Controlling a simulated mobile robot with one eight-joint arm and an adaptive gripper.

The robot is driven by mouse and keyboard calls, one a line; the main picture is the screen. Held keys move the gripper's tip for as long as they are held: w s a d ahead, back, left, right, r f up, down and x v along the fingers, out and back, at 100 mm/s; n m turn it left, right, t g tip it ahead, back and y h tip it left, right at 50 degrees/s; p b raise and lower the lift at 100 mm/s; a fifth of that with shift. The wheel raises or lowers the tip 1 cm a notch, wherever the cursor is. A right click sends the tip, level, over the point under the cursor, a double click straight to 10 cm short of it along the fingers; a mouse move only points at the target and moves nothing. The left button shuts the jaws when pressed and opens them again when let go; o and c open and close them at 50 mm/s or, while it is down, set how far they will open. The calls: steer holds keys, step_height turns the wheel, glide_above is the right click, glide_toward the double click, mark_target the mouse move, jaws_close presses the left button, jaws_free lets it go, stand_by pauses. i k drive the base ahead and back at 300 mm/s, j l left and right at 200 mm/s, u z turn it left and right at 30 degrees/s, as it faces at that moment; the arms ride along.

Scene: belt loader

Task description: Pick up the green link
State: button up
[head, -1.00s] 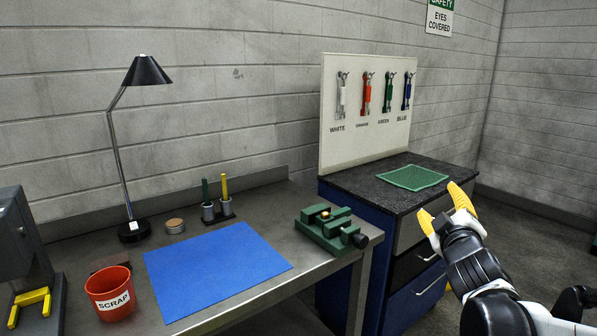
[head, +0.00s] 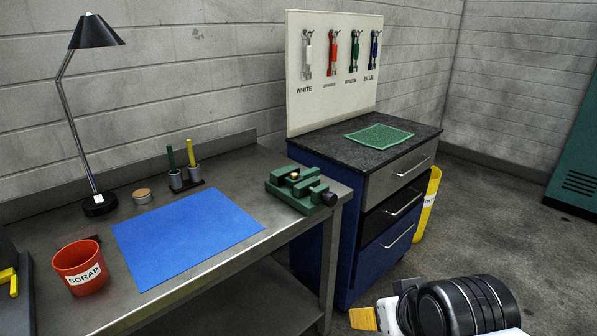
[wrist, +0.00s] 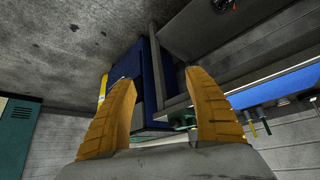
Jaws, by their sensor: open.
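The green link (head: 354,52) hangs on a hook on the white board (head: 294,105), above the label GREEN. It is third from the left, between the orange link (head: 331,53) and the blue link (head: 374,50). The white link (head: 307,55) hangs at the far left. My gripper (head: 362,318) is at the bottom of the head view, low in front of the drawer cabinet and far from the board. In the wrist view its yellow fingers (wrist: 160,75) are spread apart with nothing between them. The links cannot be made out in the wrist view.
The blue drawer cabinet (head: 330,222) carries a green mat (head: 379,136) below the board. The steel bench (head: 240,180) on the left holds a green vise (head: 300,188), a blue mat (head: 187,236), a lamp (head: 97,30) and a red scrap bin (head: 81,267). Floor (head: 490,215) at right is clear.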

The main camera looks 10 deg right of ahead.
mark_target(315, 170)
steer(key=i+l+u, duration=0.45)
steer(key=i+l, duration=0.15)
steer(key=l, duration=0.2)
steer(key=i+l+u, duration=0.25)
steer(key=l, duration=0.2)
steer(key=i+l+u, duration=0.25)
steer(key=l, duration=0.2)
steer(key=i+l+u, duration=0.2)
steer(key=l, duration=0.35)
steer(key=l+u, duration=0.25)
steer(key=l, duration=0.25)
steer(key=i+l+u, duration=0.1)
steer(key=l+u, duration=0.15)
steer(key=l, duration=0.35)
steer(key=l+u, duration=0.2)
steer(key=l, duration=0.35)
